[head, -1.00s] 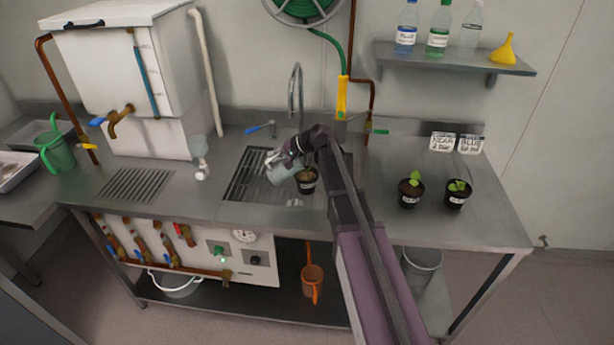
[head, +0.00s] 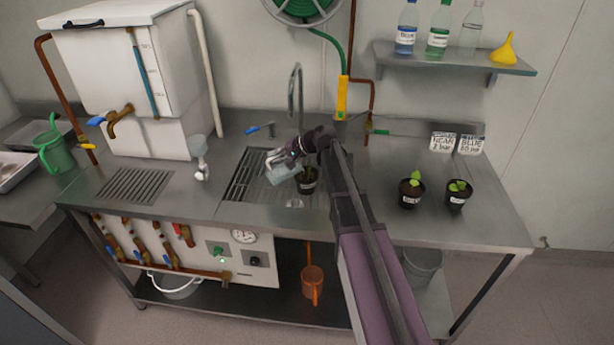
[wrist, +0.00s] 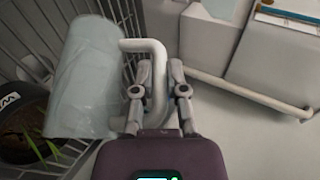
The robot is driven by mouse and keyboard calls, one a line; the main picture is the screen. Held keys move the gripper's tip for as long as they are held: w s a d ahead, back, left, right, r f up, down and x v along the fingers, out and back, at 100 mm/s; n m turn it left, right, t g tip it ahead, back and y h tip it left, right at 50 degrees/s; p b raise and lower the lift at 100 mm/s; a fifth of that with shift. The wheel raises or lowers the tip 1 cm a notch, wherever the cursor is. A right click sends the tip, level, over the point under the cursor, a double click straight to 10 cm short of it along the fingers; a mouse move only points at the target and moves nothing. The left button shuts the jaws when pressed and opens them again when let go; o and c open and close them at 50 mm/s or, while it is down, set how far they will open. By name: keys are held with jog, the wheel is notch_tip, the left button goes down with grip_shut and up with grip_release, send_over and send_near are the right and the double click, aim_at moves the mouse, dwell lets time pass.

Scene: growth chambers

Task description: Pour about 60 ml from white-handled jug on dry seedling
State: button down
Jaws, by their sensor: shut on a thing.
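My gripper (head: 302,148) is shut on the white handle (wrist: 157,72) of a clear, pale-blue jug (head: 279,174). The jug (wrist: 84,80) is held tilted above the sink, beside and partly over a dark pot with a seedling (head: 308,184). In the wrist view the pot (wrist: 22,125) is at the left edge, with dark soil and thin green leaves; the jug hides part of it. I cannot make out a stream or the water level in the jug.
Two potted seedlings (head: 411,190) (head: 457,194) stand on the counter to the right, before two label cards (head: 443,142) (head: 470,145). A tap (head: 296,85) rises behind the sink. A green jug (head: 55,150) stands far left. A shelf (head: 455,66) holds bottles and a funnel.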

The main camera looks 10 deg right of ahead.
jog(key=shift+d+y, duration=0.15)
jog(key=shift+y, duration=0.15)
dwell(0.8)
jog(key=shift+a+r+h+p, duration=0.4)
jog(key=shift+h+p, duration=0.1)
jog(key=shift+p, duration=0.15)
jog(key=shift+a+f+n+h+p, duration=0.15)
jog(key=shift+a+n+h+p, duration=0.15)
jog(key=shift+a+h+p, duration=0.55)
jog(key=shift+d+f+h, duration=0.15)
jog(key=shift+f+h, duration=0.35)
jog(key=shift+h, duration=0.05)
jog(key=shift+f, duration=0.1)
jog(key=shift+s+a+f+n+h, duration=0.1)
jog(key=shift+a+f+n+h, duration=0.3)
jog(key=shift+a+f+h, duration=0.8)
jog(key=shift+f+g, duration=0.2)
jog(key=shift+g, duration=0.1)
